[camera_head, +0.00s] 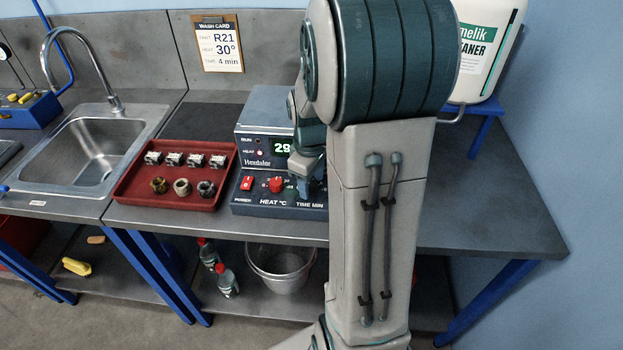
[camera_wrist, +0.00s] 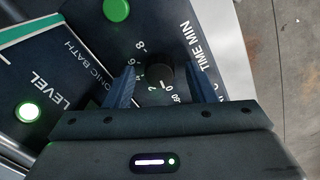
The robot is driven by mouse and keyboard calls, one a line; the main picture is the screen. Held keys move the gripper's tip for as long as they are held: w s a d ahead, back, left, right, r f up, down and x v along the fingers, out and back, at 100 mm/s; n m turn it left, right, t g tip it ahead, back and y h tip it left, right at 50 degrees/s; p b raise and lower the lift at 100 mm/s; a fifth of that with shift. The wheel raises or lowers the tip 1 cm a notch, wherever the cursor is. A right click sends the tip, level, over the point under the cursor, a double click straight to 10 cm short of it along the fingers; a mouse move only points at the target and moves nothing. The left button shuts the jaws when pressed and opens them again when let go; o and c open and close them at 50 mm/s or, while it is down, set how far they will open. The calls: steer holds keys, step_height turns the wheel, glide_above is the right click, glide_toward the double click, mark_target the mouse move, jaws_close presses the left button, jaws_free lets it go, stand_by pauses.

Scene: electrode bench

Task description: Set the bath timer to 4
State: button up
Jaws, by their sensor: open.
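The bath unit (camera_head: 250,160) stands on the bench, with a sloped dark blue control panel (camera_head: 250,207) marked POWER, HEAT °C and TIME MIN. In the wrist view the black timer knob (camera_wrist: 160,76) sits by the TIME MIN lettering, with a printed scale around it. The knob's pointer is too dark to read. My gripper (camera_wrist: 160,88) is open, with one finger on each side of the knob; I cannot tell whether they touch it. In the head view my gripper (camera_head: 305,185) is over the right end of the panel and hides the timer knob.
A red heat knob (camera_head: 276,185) and red power switch (camera_head: 246,183) are left of my gripper. The display (camera_head: 283,147) starts with 29, partly hidden. A red tray (camera_head: 175,185) with metal parts lies left. The wash card (camera_head: 219,44) reads 4 min. A cleaner jug (camera_head: 490,50) stands right.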

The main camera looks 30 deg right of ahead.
steer(key=shift+c, duration=0.2)
steer(key=c, duration=0.9)
steer(key=shift+m, duration=0.3)
steer(key=m+b, duration=0.1)
steer(key=m, duration=0.2)
steer(key=shift+f+m, duration=0.1)
steer(key=shift+m, duration=0.3)
steer(key=m, duration=0.3)
steer(key=shift+m, duration=0.3)
steer(key=m, duration=0.3)
steer(key=shift+w+m, duration=0.1)
steer(key=shift+m, duration=0.2)
steer(key=shift+m+g, duration=0.3)
steer(key=shift+m, duration=1.7)
